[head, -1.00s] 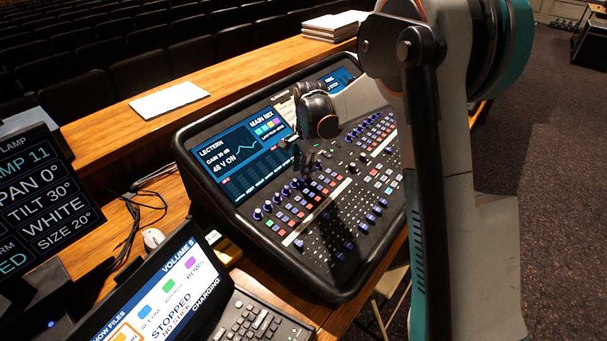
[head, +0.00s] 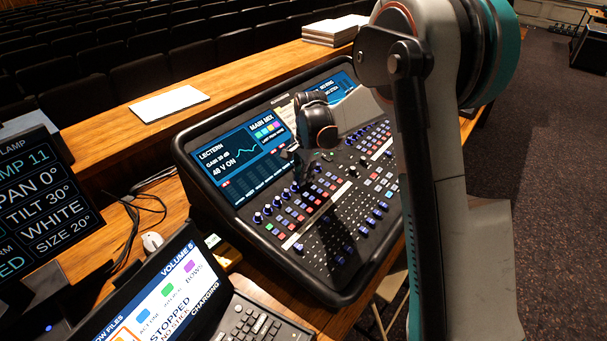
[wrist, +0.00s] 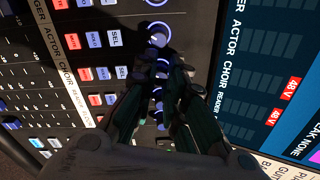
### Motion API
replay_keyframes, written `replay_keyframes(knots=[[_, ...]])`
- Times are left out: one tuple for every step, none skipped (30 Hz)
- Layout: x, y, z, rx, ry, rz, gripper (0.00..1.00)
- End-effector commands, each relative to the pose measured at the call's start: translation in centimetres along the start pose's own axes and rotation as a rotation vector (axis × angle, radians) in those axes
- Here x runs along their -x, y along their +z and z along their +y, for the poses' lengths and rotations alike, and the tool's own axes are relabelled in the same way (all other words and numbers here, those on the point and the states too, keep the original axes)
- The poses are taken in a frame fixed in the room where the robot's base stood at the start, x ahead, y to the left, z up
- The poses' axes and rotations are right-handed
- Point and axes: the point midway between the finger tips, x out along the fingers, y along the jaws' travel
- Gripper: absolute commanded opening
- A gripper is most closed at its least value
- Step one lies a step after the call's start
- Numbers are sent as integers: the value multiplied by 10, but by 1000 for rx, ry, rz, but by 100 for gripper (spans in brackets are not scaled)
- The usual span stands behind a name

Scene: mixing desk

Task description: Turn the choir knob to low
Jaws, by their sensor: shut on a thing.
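The mixing desk (head: 330,255) has a line of small knobs with lit blue-violet rings below its screen. In the wrist view, the choir knob (wrist: 161,69) is in line with the CHOIR label (wrist: 67,82), beside a SEL button. My gripper (wrist: 160,73) is shut on this knob, one dark finger on each side. The fingers partly hide it, and its pointer setting cannot be read. In the head view, my gripper (head: 302,178) reaches down to the knob line just below the left screen, and the choir knob cannot be picked out there.
In the wrist view, the actor knob (wrist: 158,37) is close above the fingertips, and further knobs (wrist: 158,91) lie between the fingers. In the head view, a show-files screen (head: 165,290) and keyboard (head: 250,325) stand at front left. Papers (head: 170,103) lie on the ledge behind.

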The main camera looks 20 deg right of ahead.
Motion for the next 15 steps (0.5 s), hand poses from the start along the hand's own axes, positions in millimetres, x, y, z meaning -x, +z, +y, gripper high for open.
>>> replay_keyframes(knots=[[0, 0, 0, 23, -2, -1, 0], [0, 0, 0, 33, -2, -1, 0], [0, 0, 0, 44, -2, -2, 0], [0, 0, 0, 49, -3, -2, 0], [0, 0, 0, 51, -3, -2, 0], [0, 0, 0, 51, -3, -2, 0], [0, 0, 0, 51, -3, -2, 0], [0, 0, 0, 51, -3, -2, 0], [0, 0, 0, 50, -3, -2, 0], [0, 0, 0, 50, -3, -2, 0], [0, 0, 0, 50, -3, -2, 0], [0, 0, 0, 50, -3, -2, 16], [0, 0, 0, 50, -3, -2, 22], [0, 0, 0, 50, -3, -2, 22], [0, 0, 0, 50, -3, -2, 22]])
